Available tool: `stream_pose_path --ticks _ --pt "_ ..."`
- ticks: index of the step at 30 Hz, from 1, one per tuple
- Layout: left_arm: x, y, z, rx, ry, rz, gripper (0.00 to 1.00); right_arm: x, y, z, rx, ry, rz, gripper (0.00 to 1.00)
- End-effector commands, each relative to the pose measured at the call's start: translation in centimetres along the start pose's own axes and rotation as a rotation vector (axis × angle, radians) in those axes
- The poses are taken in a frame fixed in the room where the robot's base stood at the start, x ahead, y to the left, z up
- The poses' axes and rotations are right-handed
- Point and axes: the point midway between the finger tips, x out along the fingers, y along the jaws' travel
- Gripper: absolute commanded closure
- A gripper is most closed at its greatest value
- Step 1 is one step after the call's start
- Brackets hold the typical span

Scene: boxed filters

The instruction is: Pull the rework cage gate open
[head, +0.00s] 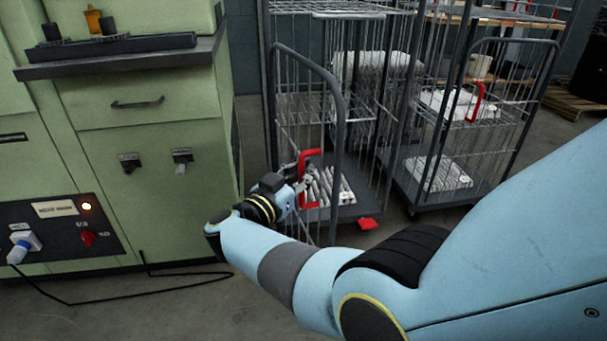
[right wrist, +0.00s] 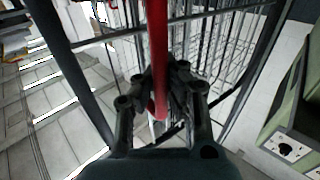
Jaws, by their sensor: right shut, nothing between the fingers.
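The near cage (head: 388,110) has a wire gate (head: 340,120) with a dark, arched tube frame. The gate stands at an angle out from the cage front, toward me, with a gap at its right side. A red handle (head: 312,153) is on the gate. My right gripper (head: 304,180) is at this handle and shut. In the right wrist view, the red handle (right wrist: 158,45) runs down over the shut fingers (right wrist: 160,90); whether they touch it I cannot tell. No label shows which cage is for rework. My left gripper is not in view.
A green cabinet (head: 150,100) with a dark ledge stands close at left. A second wire cage (head: 510,130) with a red handle stands at right. A red pedal (head: 367,224) is at the near cage's base. A black cable (head: 150,293) lies on the floor.

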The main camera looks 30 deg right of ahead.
Motion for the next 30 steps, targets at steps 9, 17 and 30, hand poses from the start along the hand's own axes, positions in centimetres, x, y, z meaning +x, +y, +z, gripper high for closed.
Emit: stream_pose_path --ticks 9,17,30 --pt "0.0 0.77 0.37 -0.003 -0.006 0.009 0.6 0.04 -0.04 -0.05 0.001 0.001 0.0 1.0" --pt "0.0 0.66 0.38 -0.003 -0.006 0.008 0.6 0.02 -0.03 -0.02 0.001 0.0 0.0 0.85" --pt "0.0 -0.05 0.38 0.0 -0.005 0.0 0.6 0.02 -0.01 0.0 0.0 0.0 0.0 0.64"
